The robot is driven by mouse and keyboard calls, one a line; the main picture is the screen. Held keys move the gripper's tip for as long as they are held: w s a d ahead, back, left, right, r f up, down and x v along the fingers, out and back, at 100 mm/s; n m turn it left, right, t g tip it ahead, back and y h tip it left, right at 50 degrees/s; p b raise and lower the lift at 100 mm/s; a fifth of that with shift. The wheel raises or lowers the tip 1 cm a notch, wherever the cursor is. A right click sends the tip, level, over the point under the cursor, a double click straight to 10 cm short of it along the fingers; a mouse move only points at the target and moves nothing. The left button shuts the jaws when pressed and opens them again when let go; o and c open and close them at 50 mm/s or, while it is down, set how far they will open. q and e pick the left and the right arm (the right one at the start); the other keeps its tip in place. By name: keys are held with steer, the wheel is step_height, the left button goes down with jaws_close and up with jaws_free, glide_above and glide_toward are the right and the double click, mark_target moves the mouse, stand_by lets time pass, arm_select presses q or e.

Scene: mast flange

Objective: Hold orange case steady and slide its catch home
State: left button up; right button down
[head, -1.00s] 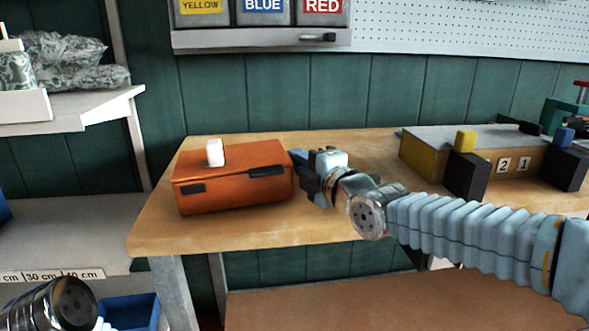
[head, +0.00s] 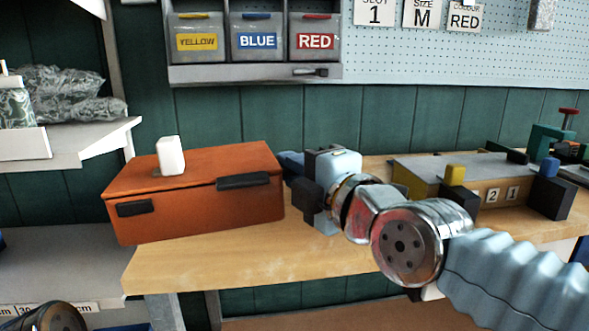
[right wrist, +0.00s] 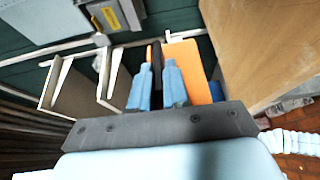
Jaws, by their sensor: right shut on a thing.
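My right gripper (head: 291,164) is shut on the case's right end. My left gripper is out of view.
The wooden table (head: 210,268) is bare in front. A grey-topped fixture (head: 440,170) with yellow, blue and black blocks stands to the right. Labelled bins (head: 256,45) hang on the back wall. White shelves (head: 90,143) stand at the left.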

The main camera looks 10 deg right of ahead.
steer(key=shift+s+r, duration=0.15)
steer(key=shift+s, duration=0.05)
steer(key=shift+w, duration=0.1)
